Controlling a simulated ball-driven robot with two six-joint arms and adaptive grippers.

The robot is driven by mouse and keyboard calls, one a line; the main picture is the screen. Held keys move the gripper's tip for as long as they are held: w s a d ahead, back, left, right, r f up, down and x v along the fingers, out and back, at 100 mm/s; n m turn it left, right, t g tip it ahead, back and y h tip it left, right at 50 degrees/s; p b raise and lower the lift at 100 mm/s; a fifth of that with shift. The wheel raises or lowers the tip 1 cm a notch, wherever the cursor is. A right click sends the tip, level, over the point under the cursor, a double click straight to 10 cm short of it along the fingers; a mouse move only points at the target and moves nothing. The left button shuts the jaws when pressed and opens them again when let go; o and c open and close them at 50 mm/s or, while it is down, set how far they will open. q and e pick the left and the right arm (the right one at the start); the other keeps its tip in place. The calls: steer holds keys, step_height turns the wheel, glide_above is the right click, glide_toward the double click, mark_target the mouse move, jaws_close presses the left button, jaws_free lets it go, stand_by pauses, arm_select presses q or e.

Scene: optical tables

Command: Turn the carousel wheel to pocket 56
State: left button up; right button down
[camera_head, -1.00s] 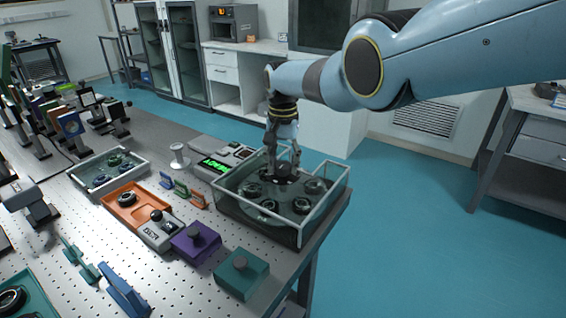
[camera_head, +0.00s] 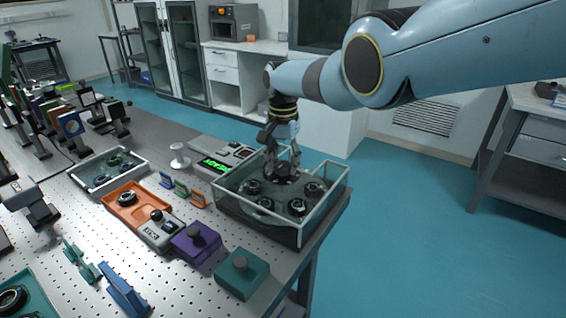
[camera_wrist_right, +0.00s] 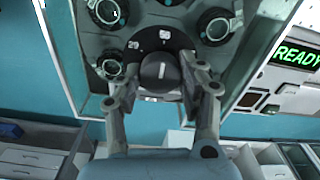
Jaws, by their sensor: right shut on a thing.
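The carousel wheel (camera_head: 281,206) is a grey disc in a clear-walled box (camera_head: 330,212) at the table's right corner. Several dark ring-shaped parts sit in its pockets. My right gripper (camera_head: 283,168) reaches down into the box from above. In the right wrist view its fingers (camera_wrist_right: 161,82) are shut on the black knob (camera_wrist_right: 159,68) at the wheel's centre. The knob carries a white line. My left gripper is not in view.
A grey console (camera_head: 228,155) beside the box has a green display reading READY (camera_wrist_right: 297,56). A purple block (camera_head: 196,243) and a teal block (camera_head: 242,274), each with a knob, stand in front. An orange tray (camera_head: 122,207) and a glass-walled tray (camera_head: 98,182) lie left.

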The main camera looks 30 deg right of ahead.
steer(key=c, duration=0.8)
jaws_free()
steer(key=shift+r, duration=0.1)
steer(key=shift+o, duration=0.2)
step_height(320, 180, up, 12)
